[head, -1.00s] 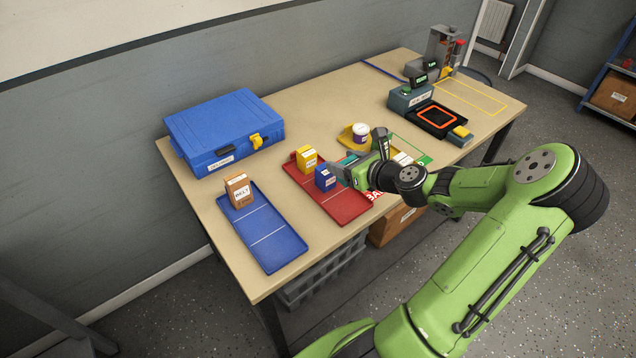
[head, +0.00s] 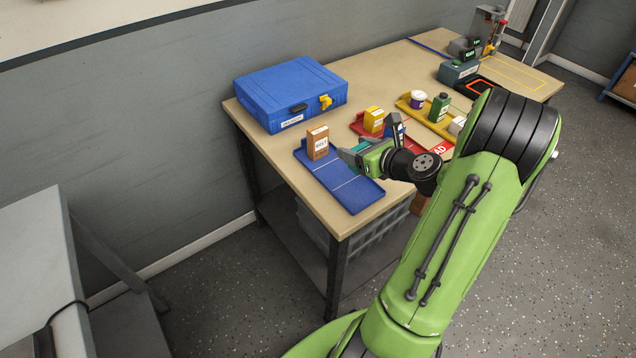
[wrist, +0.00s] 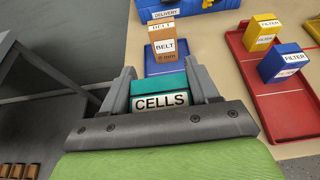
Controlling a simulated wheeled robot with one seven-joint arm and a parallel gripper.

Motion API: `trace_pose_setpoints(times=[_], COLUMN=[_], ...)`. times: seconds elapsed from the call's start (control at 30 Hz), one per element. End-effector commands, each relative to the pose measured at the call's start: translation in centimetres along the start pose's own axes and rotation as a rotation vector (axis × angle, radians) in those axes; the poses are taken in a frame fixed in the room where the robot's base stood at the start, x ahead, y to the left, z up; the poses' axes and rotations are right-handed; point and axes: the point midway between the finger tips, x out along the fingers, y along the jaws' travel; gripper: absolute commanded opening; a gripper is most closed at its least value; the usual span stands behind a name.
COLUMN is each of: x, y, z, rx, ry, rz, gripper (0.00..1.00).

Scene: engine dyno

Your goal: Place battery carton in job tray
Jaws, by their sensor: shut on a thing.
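My gripper (head: 350,155) is shut on a teal carton (wrist: 160,100) labelled CELLS. The carton sits between the two fingers in the wrist view, and a little teal shows in the head view. The near compartment looks empty. I cannot tell how high the teal carton is above the tray.
A red tray (wrist: 290,122) to the right holds a yellow FILTER carton (wrist: 262,34) and a blue one (wrist: 284,62). A yellow tray (head: 440,128) with a tub and a green bottle lies beyond. A blue DELIVERY case (head: 290,92) stands behind the blue tray.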

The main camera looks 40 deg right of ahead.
Motion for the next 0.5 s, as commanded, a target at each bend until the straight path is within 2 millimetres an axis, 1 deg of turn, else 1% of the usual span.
trace_pose_setpoints(times=[0.1, 0.2, 0.37, 0.5], x=[1.1, 2.0, 2.7, 3.7], y=[-0.1, 0.0, 0.0, 0.0], z=[-2.8, -4.9, -6.6, -9.1], rx=[0.007, 0.006, 0.004, 0.005], ry=[0.002, 0.001, 0.000, 0.001], rz=[-0.001, 0.000, 0.000, 0.000], gripper=[0.24, 0.24, 0.24, 0.24])
